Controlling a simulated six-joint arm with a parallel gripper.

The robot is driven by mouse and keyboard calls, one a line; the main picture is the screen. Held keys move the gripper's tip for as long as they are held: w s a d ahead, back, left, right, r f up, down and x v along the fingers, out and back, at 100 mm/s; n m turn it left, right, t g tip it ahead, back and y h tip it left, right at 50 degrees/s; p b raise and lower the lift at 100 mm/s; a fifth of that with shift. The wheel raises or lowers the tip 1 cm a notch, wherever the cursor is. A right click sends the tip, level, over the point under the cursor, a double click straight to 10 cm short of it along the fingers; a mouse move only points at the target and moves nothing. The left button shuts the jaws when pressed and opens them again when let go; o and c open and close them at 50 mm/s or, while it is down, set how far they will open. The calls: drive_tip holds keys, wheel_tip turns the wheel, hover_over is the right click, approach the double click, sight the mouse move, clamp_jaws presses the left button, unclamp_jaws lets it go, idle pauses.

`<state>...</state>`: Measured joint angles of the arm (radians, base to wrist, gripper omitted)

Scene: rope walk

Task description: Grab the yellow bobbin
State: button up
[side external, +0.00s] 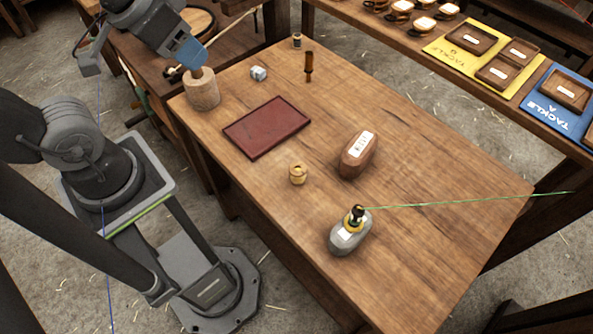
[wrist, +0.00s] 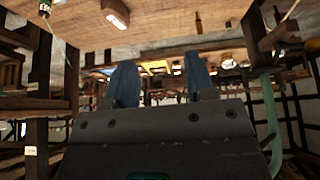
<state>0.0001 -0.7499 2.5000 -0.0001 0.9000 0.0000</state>
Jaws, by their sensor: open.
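A small yellow-tan bobbin (side external: 298,174) stands on the wooden table in the side view, between the dark red mat and a brown block. Another small piece, black with a yellow band (side external: 356,216), sits on a grey weight (side external: 347,238) with a green line running off to the right; it also shows in the wrist view (wrist: 44,9). My gripper (side external: 187,57) has blue fingers and is at the table's far left corner, well away from both. In the wrist view its fingers (wrist: 160,82) are apart with nothing between them. I cannot make out the yellow-tan bobbin in the wrist view.
A wooden post (side external: 201,92) stands close under my gripper. The green line (side external: 470,202) crosses the right side.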

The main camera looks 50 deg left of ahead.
idle(0.5)
drive_tip(key=o, duration=0.4)
drive_tip(key=shift+o, duration=0.2)
